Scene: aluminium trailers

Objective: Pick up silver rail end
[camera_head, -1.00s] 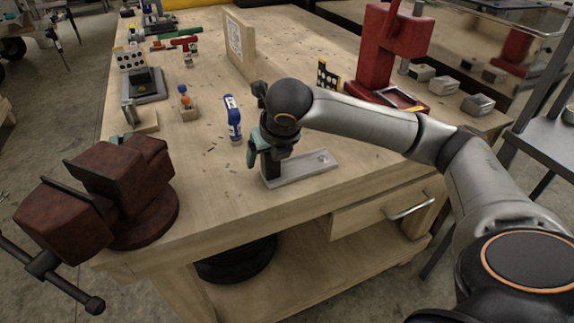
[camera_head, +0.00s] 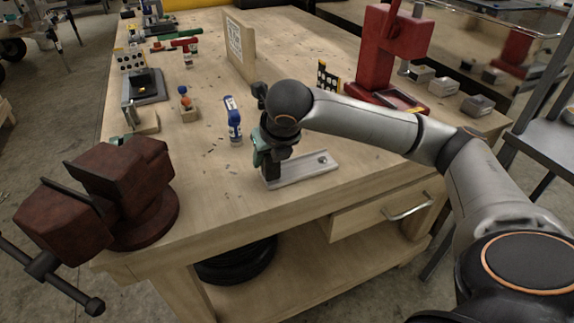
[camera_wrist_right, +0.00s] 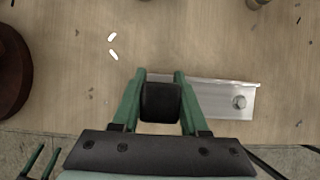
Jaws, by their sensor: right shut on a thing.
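The silver rail end (camera_head: 305,168) is a pale flat metal piece with a raised edge and a hole near its right end. It lies at the front part of the wooden workbench, and it also shows in the right wrist view (camera_wrist_right: 222,98). My right gripper (camera_head: 268,172) is at the left end of the rail end, pointing down. In the right wrist view its green fingers (camera_wrist_right: 161,78) are closed in on the rail end's left part, with a dark block between them. The fingers hide that end of the rail.
A rusty red vise (camera_head: 125,190) sits at the bench's left front corner. A red press (camera_head: 385,50) stands at the back right. Bare bench (camera_head: 215,190) lies left of the rail end.

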